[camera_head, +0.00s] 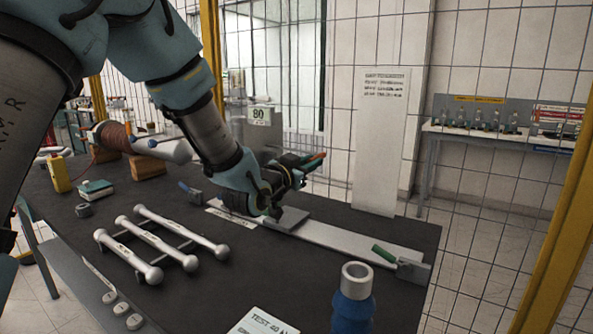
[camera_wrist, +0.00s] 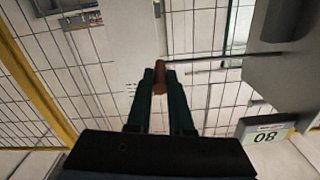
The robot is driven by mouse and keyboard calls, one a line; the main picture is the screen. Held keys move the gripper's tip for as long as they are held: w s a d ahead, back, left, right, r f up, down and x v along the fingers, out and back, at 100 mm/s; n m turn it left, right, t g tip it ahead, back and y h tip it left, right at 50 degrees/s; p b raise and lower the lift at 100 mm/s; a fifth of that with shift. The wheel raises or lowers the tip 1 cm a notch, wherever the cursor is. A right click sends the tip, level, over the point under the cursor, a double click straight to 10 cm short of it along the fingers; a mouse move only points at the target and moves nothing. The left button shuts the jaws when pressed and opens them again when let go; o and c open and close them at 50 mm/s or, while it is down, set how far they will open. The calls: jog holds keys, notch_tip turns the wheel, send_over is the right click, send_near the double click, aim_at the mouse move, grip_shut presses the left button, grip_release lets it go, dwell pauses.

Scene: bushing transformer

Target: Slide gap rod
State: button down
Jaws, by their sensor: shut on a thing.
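My gripper (camera_wrist: 160,78) is shut on a short copper-brown rod (camera_wrist: 159,86), seen between two dark green fingers in the wrist view. In the head view my gripper (camera_head: 311,161) is above the far side of the dark bench, pointing toward the wall, with a reddish bit at its fingers. Below it, a long pale rail (camera_head: 355,243) lies on the bench with a grey block (camera_head: 286,220) on it. A green handle (camera_head: 383,253) is at the rail's right end by a metal bracket (camera_head: 413,270). My arm hides part of the rail's left side.
Three white rods with ball ends (camera_head: 150,243) lie on a rack at left. A blue bottle-like part (camera_head: 353,303) stands at the front right. A ribbed brown bushing (camera_head: 114,135) lies at the back left. A pale panel (camera_head: 380,140) stands behind the bench.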

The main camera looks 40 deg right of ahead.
jog(key=shift+s+d+b, duration=0.15)
jog(key=shift+s+b, duration=0.05)
jog(key=shift+s, duration=0.4)
jog(key=shift+s+d+b, duration=0.15)
jog(key=shift+s, duration=0.4)
jog(key=c, duration=0.8)
grip_release()
jog(key=shift+a, duration=0.1)
jog(key=b+v, duration=0.3)
jog(key=v, duration=0.7)
jog(key=shift+a, duration=0.3)
